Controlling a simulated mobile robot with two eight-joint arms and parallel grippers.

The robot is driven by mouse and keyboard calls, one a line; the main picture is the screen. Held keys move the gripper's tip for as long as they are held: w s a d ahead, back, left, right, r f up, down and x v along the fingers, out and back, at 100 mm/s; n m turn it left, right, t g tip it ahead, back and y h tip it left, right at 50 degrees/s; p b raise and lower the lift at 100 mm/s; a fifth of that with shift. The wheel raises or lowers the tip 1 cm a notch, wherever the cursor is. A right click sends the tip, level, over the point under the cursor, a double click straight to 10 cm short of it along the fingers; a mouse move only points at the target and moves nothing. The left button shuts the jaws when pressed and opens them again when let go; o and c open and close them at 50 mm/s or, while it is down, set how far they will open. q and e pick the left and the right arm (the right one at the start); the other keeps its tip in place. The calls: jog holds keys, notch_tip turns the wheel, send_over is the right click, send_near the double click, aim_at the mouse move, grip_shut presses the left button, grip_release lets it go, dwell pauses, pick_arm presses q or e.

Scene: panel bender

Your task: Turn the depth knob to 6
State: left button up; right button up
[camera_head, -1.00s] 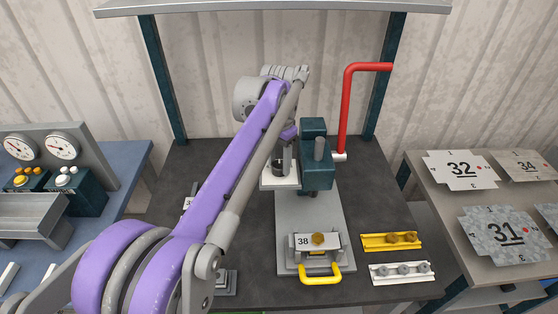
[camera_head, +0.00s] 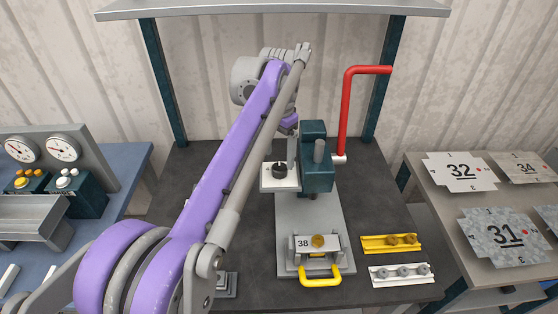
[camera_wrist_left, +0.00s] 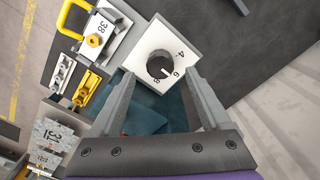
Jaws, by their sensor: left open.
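The depth knob (camera_head: 279,168) is a black round knob on a white plate (camera_head: 267,184) beside the teal press head. My right gripper is not in view.
The teal press head (camera_head: 317,160) and red lever (camera_head: 346,110) stand just right of the knob. A yellow handle (camera_head: 320,279) and a plate marked 38 (camera_head: 303,243) are in front. Yellow (camera_head: 390,243) and white (camera_head: 400,273) rails lie to the right.

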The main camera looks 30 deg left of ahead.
aim_at(279, 167)
pick_arm(q)
notch_tip(279, 167, up, 7)
jog(key=shift+f+p, duration=0.15)
jog(key=shift+p, duration=0.2)
dwell(1.2)
